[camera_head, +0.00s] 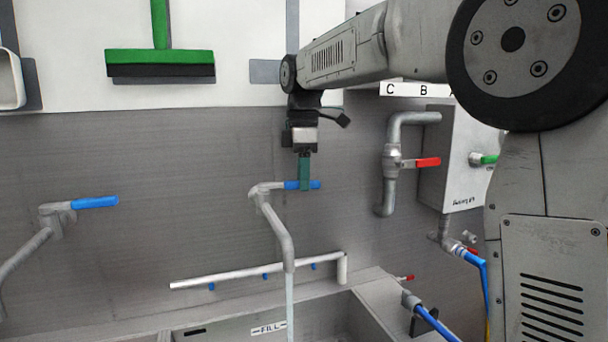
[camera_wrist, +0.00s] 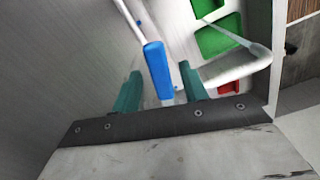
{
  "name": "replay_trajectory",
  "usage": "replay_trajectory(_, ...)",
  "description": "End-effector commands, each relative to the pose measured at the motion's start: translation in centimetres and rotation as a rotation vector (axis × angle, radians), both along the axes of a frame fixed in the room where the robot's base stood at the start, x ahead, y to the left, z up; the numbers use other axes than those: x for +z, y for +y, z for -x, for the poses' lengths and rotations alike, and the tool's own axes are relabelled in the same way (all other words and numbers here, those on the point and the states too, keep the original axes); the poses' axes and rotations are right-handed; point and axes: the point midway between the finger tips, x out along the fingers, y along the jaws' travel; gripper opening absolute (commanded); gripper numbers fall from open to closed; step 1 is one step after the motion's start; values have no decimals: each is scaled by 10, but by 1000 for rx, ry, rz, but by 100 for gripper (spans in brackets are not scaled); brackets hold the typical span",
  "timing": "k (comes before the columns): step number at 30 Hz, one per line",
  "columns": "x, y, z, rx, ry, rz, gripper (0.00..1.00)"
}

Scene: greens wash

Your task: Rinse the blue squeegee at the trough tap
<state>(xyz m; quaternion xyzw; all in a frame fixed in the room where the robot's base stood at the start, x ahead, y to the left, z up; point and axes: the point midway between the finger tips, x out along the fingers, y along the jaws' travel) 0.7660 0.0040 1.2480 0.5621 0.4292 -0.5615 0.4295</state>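The trough tap (camera_head: 270,205) stands at the middle of the back wall, with a blue lever handle (camera_head: 315,185) pointing right. A thin pale stream of water (camera_head: 290,308) runs down from its spout. My gripper (camera_head: 304,184) is at this handle, pointing down. In the wrist view the blue handle (camera_wrist: 158,72) lies between the two teal fingers of my gripper (camera_wrist: 160,80), with gaps on both sides. The gripper is open and holds nothing. I cannot make out a blue squeegee in either view.
A green squeegee (camera_head: 160,58) hangs on the white board. Another blue-handled tap (camera_head: 95,202) is at left. A white pipe (camera_head: 235,274) runs above the trough (camera_head: 365,285). At right are a red-handled valve pipe (camera_head: 390,155) and a grey box (camera_head: 455,160). Green pieces (camera_wrist: 218,38) lie below.

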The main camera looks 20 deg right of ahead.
Motion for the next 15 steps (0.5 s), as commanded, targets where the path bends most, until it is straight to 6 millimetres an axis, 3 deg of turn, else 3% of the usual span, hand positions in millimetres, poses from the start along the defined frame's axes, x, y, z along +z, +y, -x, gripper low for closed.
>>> replay_trajectory(5,8,0,0,0,-1,0,44)
replay_trajectory(15,62,0,-1,0,-1,0,44)
